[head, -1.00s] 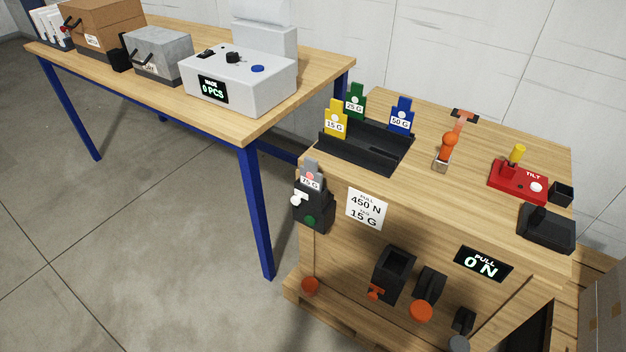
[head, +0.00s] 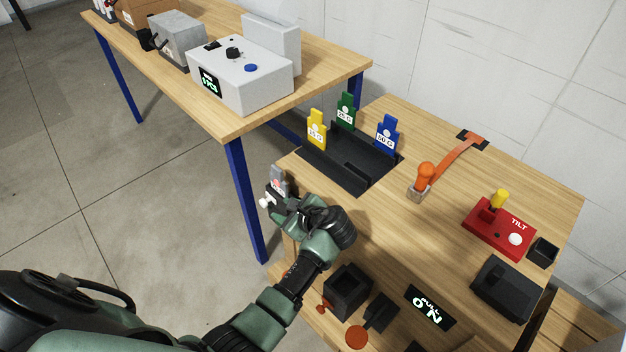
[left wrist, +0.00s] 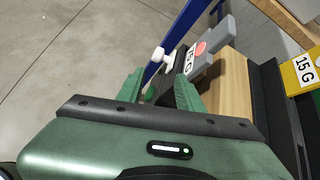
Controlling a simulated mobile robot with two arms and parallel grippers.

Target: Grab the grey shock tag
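The grey shock tag (head: 278,181) stands upright in a black holder on the left side of the wooden crate, with a white knob beside it. In the left wrist view the grey tag (left wrist: 222,37) shows a white label and a red dot, just beyond the right-hand finger. My left gripper (head: 280,204) is at the holder, just below the tag, and hides most of the holder in the head view. In the left wrist view its two green fingers (left wrist: 160,90) are apart, with part of the black holder and the white knob between and beyond them. My right gripper is not in view.
Yellow (head: 317,130), green (head: 345,110) and blue (head: 387,135) tags stand in a black tray (head: 335,170) on the crate top. A blue-legged table (head: 225,128) is behind left.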

